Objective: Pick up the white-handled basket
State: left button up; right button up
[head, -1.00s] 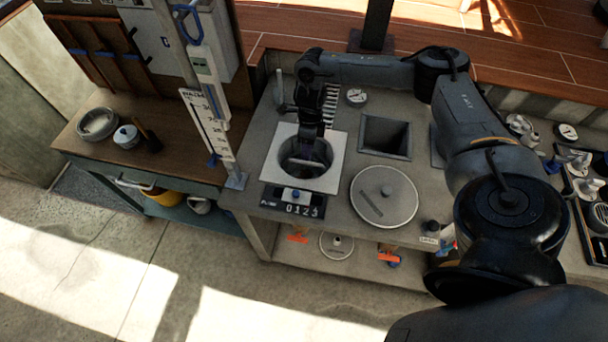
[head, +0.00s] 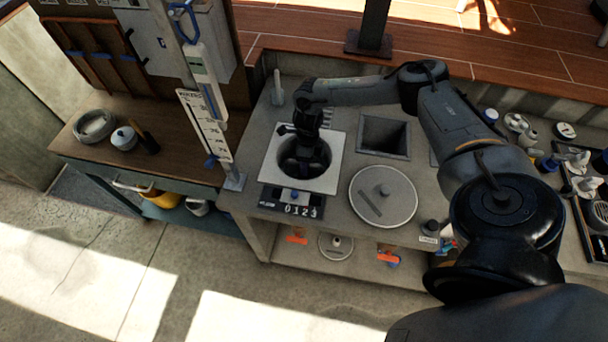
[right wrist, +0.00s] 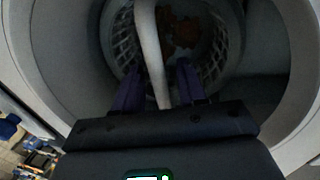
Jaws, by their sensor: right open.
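The white-handled basket sits down inside the round opening (head: 323,172) of a white square plate on the grey counter. In the right wrist view its pale arched handle (right wrist: 148,45) runs down the middle, above slotted basket walls (right wrist: 218,55) with brownish bits at the bottom. My right gripper (right wrist: 160,88) is open, with one dark purple finger on each side of the handle. Whether a finger touches it I cannot tell. In the head view the right gripper (head: 302,168) points down into the opening and mostly hides the basket. My left gripper is not in view.
A round grey lid (head: 398,188) and a square dark well (head: 384,135) lie to the right of the opening. A white measuring post (head: 208,125) stands at the left. A counter display (head: 293,203) sits in front.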

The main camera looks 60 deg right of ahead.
grip_shut()
jog(key=shift+r, duration=0.15)
dwell(0.4)
jog(key=shift+r, duration=0.45)
notch_tip(320, 180, up, 27)
jog(key=p, duration=1.1)
jog(key=shift+p, duration=0.35)
